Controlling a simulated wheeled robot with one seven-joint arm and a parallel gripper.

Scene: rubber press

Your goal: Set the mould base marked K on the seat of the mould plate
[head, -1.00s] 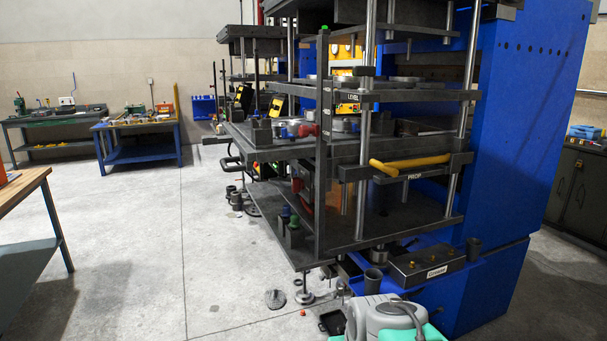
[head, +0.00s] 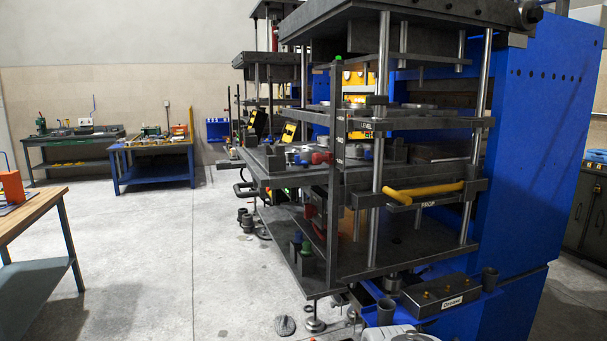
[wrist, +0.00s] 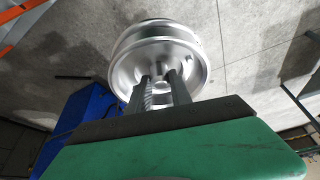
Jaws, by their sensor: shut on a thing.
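A shiny silver round metal part (wrist: 120,62), which looks like the mould base, fills the upper middle of the wrist view. My gripper (wrist: 160,84) is shut on it, its two dark fingers reaching into its hollow face. No K mark shows on the side in view. In the head view neither my gripper nor the held part is seen. The press's middle shelf (head: 268,172) carries round metal parts (head: 300,156) and small blue and red items; I cannot tell which piece is the mould plate or its seat.
The blue press frame (head: 545,150) stands at right, with a yellow prop handle (head: 425,192) and upright rods in front of its shelves. A control box (head: 440,294) sits low in front. A wooden-topped table (head: 30,213) stands left; open floor lies between.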

